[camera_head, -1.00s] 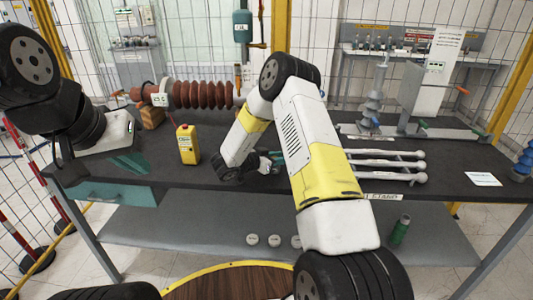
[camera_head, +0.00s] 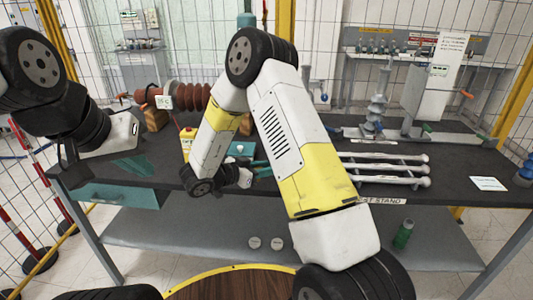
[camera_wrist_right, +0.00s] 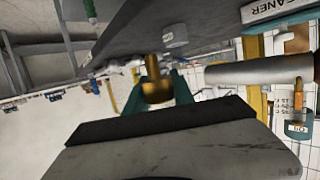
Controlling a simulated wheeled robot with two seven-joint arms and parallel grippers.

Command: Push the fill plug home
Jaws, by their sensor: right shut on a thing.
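My right gripper (camera_wrist_right: 156,84) is shut on a brass plug-like part (camera_wrist_right: 153,68), held between its teal fingers in the right wrist view. In the head view my right gripper (camera_head: 262,168) is low over the bench, right of the yellow can; the held part is too small to make out there. The brown ribbed bushing (camera_head: 188,98) lies on wooden blocks at the back left, its right end hidden behind my right arm. I cannot tell where the plug's hole is. My left gripper (camera_head: 134,165) is over the bench's left end; its opening is unclear.
A yellow can (camera_head: 187,142) stands in front of the bushing, partly covered by my right forearm. Grey rods (camera_head: 385,168) lie right of centre on the bench (camera_head: 450,185). A grey insulator (camera_head: 375,105) stands behind them. A white sheet (camera_head: 489,184) lies at the right.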

